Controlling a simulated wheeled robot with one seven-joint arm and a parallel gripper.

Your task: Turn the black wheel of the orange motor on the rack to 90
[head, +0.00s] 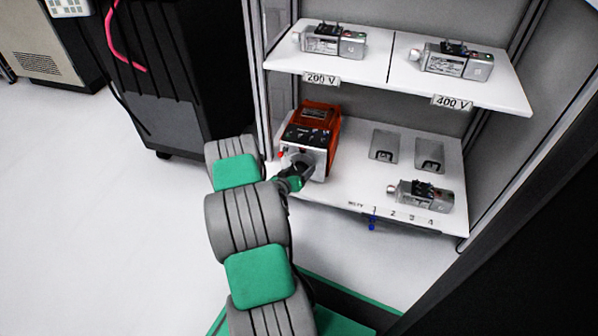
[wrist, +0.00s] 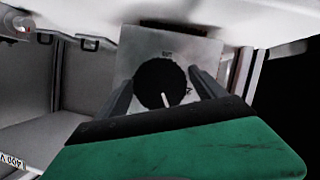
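The orange motor (head: 320,124) stands on the lower rack shelf at its left end, its grey front facing out. My gripper (head: 301,170) is at that front and hides part of it in the head view. In the wrist view the black wheel (wrist: 153,80) sits on a grey plate (wrist: 206,52), with a white mark on the wheel pointing down and slightly right. My gripper's two fingers (wrist: 160,78) lie on either side of the wheel, close to its rim. I cannot tell whether they touch it.
Two grey motors stand on the upper shelf (head: 377,68), above the 200 V and 400 V labels. Another grey motor (head: 420,194) is on the lower shelf, right of the orange one. A black cabinet (head: 172,112) stands left; the floor there is clear.

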